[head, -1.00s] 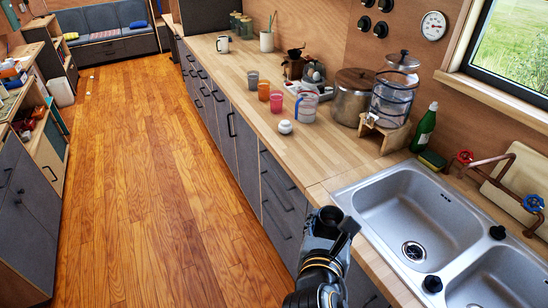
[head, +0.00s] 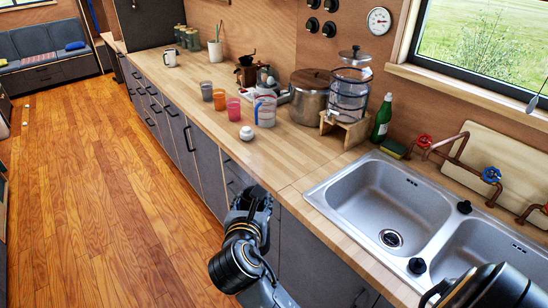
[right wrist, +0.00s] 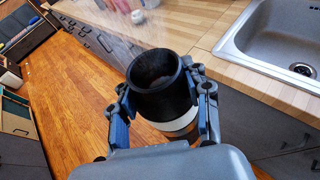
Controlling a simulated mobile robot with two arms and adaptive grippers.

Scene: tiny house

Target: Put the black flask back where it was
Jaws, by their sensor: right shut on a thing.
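The black flask (right wrist: 155,95) is in the right wrist view, roughly upright, its round open mouth toward the camera. A pale band and an orange-brown band show lower on it. My right gripper (right wrist: 163,115) is shut on it, one finger on each side. Its lower part is hidden. The flask is in front of the counter edge, not over the countertop.
The wooden counter (head: 290,160) has a clear front stretch beside the sink (head: 375,195). Behind are a white jar (head: 246,133), several cups, a metal pot (head: 310,97), a glass dispenser (head: 350,85) and a green bottle (head: 382,118). The floor (head: 110,200) is open.

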